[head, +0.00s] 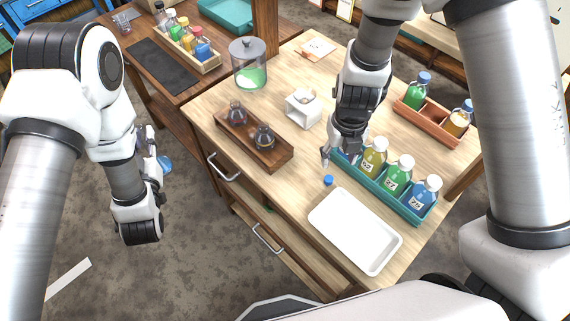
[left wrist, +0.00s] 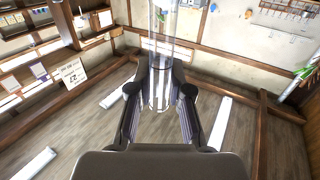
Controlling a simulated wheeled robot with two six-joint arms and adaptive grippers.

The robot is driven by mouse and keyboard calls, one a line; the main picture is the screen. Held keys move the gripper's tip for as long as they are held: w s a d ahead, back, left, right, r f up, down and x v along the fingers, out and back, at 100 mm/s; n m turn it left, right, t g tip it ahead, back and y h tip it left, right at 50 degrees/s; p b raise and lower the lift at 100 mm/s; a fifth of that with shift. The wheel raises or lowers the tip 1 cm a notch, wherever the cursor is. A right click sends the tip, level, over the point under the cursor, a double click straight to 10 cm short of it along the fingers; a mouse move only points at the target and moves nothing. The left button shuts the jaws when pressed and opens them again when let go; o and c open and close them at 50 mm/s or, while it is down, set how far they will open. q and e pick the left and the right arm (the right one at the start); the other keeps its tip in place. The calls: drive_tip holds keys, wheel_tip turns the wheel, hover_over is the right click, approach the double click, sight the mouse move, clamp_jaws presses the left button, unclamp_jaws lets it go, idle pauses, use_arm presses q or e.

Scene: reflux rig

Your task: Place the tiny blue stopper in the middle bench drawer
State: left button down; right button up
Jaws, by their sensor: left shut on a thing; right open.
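The tiny blue stopper (head: 328,180) lies on the wooden bench (head: 262,108), just beyond the white tray. My right gripper (head: 336,158) is open and empty, pointing down just above and beside the stopper, apart from it. My left gripper (head: 157,165) is off the bench's left side, over the floor. It is shut on a clear glass cylinder (left wrist: 160,62) in the left wrist view; a blue part (head: 165,165) shows beside it in the head view. The bench front has an upper drawer handle (head: 224,168) and a lower one (head: 267,238); which drawer is the middle one is unclear.
The white tray (head: 354,230) and a teal rack (head: 410,211) of capped bottles flank the stopper. A brown wooden holder (head: 275,157) with dark flasks, a white block (head: 303,108) and a lidded jar (head: 248,64) stand farther back. An orange-brown rack (head: 435,122) stands right.

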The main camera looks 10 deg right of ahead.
sight(329, 178)
use_arm(q)
wheel_tip(329, 178, down, 6)
drive_tip(key=b, duration=0.5)
drive_tip(key=shift+a, duration=0.15)
use_arm(e)
drive_tip(key=f, duration=0.7)
drive_tip(key=a+f, duration=0.1)
drive_tip(key=f, duration=0.2)
drive_tip(key=shift+w+f, duration=0.2)
use_arm(q)
drive_tip(key=shift+f+b, duration=0.15)
drive_tip(key=shift+b, duration=0.2)
use_arm(e)
drive_tip(key=shift+f, duration=0.25)
use_arm(q)
drive_tip(key=shift+w, duration=0.15)
use_arm(e)
drive_tip(key=shift+w, duration=0.1)
drive_tip(key=shift+c, duration=1.1)
drive_tip(key=c, duration=0.7)
use_arm(q)
drive_tip(key=shift+r, duration=0.2)
use_arm(e)
drive_tip(key=shift+o, duration=0.2)
drive_tip(key=shift+r, duration=0.15)
